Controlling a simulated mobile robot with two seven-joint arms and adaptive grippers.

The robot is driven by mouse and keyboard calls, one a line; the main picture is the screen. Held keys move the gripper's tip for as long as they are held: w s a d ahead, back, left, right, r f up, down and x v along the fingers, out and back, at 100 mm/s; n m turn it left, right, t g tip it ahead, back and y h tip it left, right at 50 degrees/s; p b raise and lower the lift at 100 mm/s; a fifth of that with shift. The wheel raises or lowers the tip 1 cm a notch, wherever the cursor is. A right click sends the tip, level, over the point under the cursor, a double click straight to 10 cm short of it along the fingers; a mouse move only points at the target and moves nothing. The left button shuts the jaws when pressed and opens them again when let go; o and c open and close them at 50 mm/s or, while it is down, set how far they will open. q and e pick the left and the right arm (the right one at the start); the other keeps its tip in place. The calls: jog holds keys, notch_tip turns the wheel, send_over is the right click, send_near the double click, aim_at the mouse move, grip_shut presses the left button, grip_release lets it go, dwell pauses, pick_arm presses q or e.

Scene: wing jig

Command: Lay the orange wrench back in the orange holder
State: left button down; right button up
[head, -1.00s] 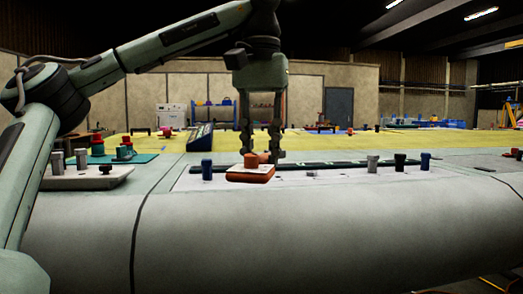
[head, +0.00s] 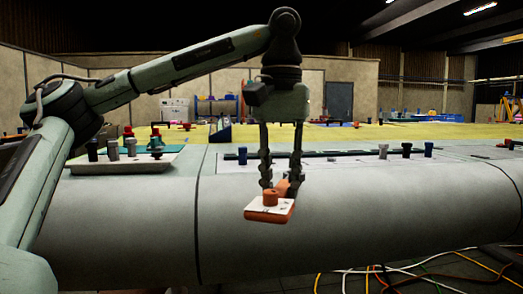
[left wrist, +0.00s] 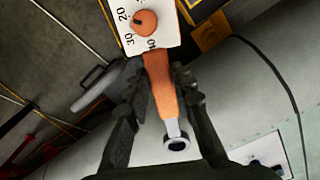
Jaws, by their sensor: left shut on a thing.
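My left gripper (head: 281,183) is shut on the orange wrench (head: 268,215), which hangs in front of the wing's rounded edge in the head view. The wrench has a flat orange block with a white numbered face and an orange knob. In the left wrist view the wrench's orange handle (left wrist: 161,84) runs between the fingers and ends in a metal ring. The dial face (left wrist: 150,28) is at the top of that view. I cannot make out an orange holder in either view. My right gripper is not in view.
The grey wing (head: 400,195) spans the head view. On it are a pale tray (head: 120,166) with several pegs at the left, a blue peg (head: 242,155), and several dark and grey pegs at the right. Cables (head: 400,272) lie on the floor at lower right.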

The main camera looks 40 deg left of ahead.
pick_arm(q)
jog(key=w+d+f+m, duration=0.1)
jog(key=d+f+m, duration=0.1)
jog(key=d+f, duration=0.9)
jog(key=w+d+f+m, duration=0.2)
jog(key=d+f, duration=1)
jog(key=f, duration=0.8)
jog(key=shift+f+m, duration=0.2)
jog(key=shift+m, duration=0.2)
